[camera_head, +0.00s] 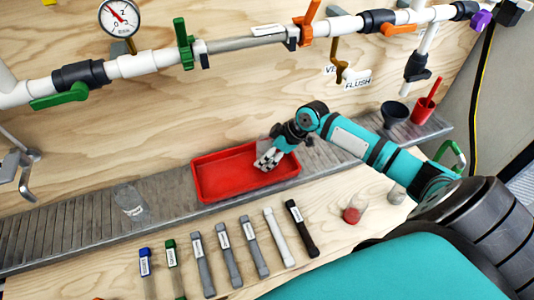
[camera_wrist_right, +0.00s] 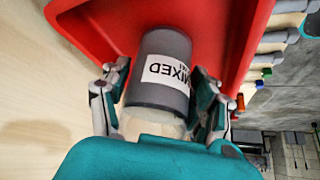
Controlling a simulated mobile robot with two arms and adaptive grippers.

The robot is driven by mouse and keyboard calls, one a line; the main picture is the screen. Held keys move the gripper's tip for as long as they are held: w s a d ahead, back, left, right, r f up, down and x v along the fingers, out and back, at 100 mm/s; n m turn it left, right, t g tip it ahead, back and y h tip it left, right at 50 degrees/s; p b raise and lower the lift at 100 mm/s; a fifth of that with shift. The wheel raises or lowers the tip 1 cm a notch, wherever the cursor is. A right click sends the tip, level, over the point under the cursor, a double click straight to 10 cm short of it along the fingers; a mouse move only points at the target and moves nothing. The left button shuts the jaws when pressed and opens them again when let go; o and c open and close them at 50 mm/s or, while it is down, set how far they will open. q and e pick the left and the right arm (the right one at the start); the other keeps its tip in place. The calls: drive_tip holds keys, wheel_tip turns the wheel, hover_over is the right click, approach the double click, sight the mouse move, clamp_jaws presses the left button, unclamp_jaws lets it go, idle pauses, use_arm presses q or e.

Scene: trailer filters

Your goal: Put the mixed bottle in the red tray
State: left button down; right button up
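The red tray (camera_head: 215,192) stands on the grey slatted shelf against the wooden wall. My right gripper (camera_head: 268,158) is over the right part of the tray in the head view. In the right wrist view the mixed bottle (camera_wrist_right: 160,95), a grey cylinder with a white MIXED label, lies between the two fingers of my right gripper (camera_wrist_right: 160,85). The fingers press close on both its sides. The red tray (camera_wrist_right: 235,40) is behind it. I cannot tell whether the bottle touches the tray floor. My left gripper is not in view.
A clear bottle (camera_head: 132,203) stands on the shelf to the left. Several labelled tubes (camera_head: 226,253) lie in a row in front. A red cup (camera_head: 423,108) and a dark funnel (camera_head: 395,112) are at the right. Pipes with valves (camera_head: 185,45) run above.

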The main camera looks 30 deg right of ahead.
drive_tip(key=shift+o, duration=1.3)
drive_tip(key=shift+r, duration=0.1)
drive_tip(key=shift+d+r, duration=0.1)
drive_tip(key=shift+r, duration=0.05)
drive_tip(key=v, duration=0.4)
drive_tip(key=shift+s+d+r, duration=0.1)
drive_tip(key=shift+s+r, duration=0.05)
drive_tip(key=shift+r, duration=0.05)
drive_tip(key=s+d, duration=0.4)
drive_tip(key=s+d+p, duration=0.1)
drive_tip(key=s+d, duration=0.3)
drive_tip(key=s, duration=0.1)
drive_tip(key=shift+r, duration=0.1)
